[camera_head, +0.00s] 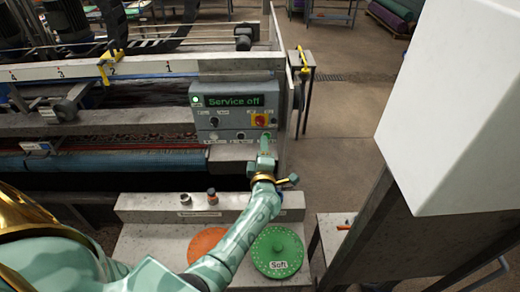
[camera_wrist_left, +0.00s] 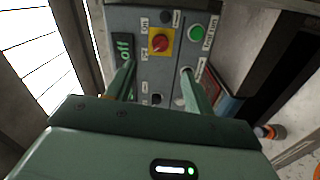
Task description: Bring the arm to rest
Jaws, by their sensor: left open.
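My left arm reaches forward over the bench in the head view, and its gripper (camera_head: 266,150) is in front of the lower right of the grey control panel (camera_head: 222,128). In the left wrist view the two fingers (camera_wrist_left: 160,85) stand apart, pointing at the panel (camera_wrist_left: 125,18), with nothing between them but the panel face. I cannot tell whether a fingertip touches the panel. The display (camera_head: 234,100) reads "Service off" in green. A red rotary switch on a yellow plate (camera_head: 260,119) also shows in the wrist view (camera_wrist_left: 160,42). My right gripper is not in view.
A green disc marked "Soft" (camera_head: 278,252) and an orange disc (camera_head: 207,243) lie on the bench (camera_head: 135,250) under my left arm. Two small knobs (camera_head: 185,199) stand on its ledge. A large white box (camera_head: 455,110) is at right. Floor (camera_head: 350,120) is clear between.

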